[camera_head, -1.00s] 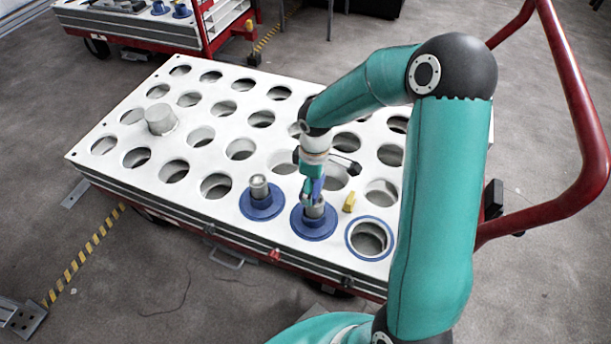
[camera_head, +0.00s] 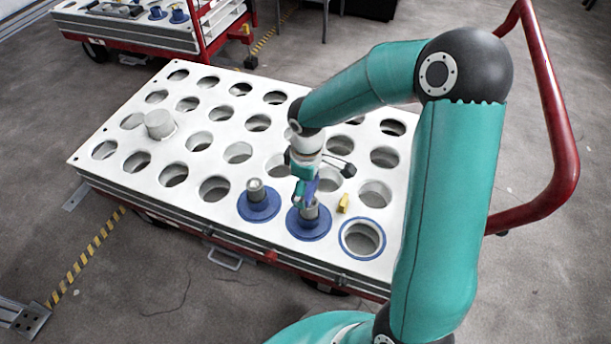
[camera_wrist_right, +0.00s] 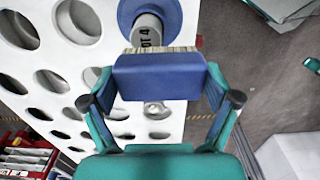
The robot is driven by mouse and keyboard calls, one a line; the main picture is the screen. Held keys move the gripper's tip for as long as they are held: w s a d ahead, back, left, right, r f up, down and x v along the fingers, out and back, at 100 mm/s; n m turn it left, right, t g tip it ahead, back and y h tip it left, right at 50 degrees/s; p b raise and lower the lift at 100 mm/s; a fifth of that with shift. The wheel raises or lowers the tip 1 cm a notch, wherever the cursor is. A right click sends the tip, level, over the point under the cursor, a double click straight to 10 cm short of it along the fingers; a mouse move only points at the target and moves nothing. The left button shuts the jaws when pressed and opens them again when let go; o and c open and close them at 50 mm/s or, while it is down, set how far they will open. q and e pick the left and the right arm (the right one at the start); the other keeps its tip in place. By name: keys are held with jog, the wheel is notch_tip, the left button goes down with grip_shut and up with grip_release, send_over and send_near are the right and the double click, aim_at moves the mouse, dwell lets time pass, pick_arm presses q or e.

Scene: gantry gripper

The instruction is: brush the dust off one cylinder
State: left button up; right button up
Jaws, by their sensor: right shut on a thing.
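My right gripper (camera_head: 303,191) is shut on a blue brush, whose blue body (camera_wrist_right: 155,82) and pale bristles (camera_wrist_right: 153,50) show in the right wrist view. The brush is at the grey cylinder (camera_head: 311,209) in the middle blue collar (camera_head: 311,230). The wrist view shows this cylinder (camera_wrist_right: 146,31) with dark marks, including a "4", just beyond the bristles; I cannot tell whether they touch. A second grey cylinder (camera_head: 255,190) stands upright in the blue collar to the left. Dust is too fine to make out. My left gripper is not in view.
The white cart top (camera_head: 228,225) has rows of round holes. A blue-rimmed empty hole (camera_head: 362,238) lies at the right front, with a small yellow block (camera_head: 343,203) behind it. A pale cylinder (camera_head: 160,124) stands at left. A red handle rail (camera_head: 560,130) rises at right.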

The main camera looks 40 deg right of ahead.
jog(key=shift+r+p, duration=0.6)
jog(key=shift+r, duration=0.5)
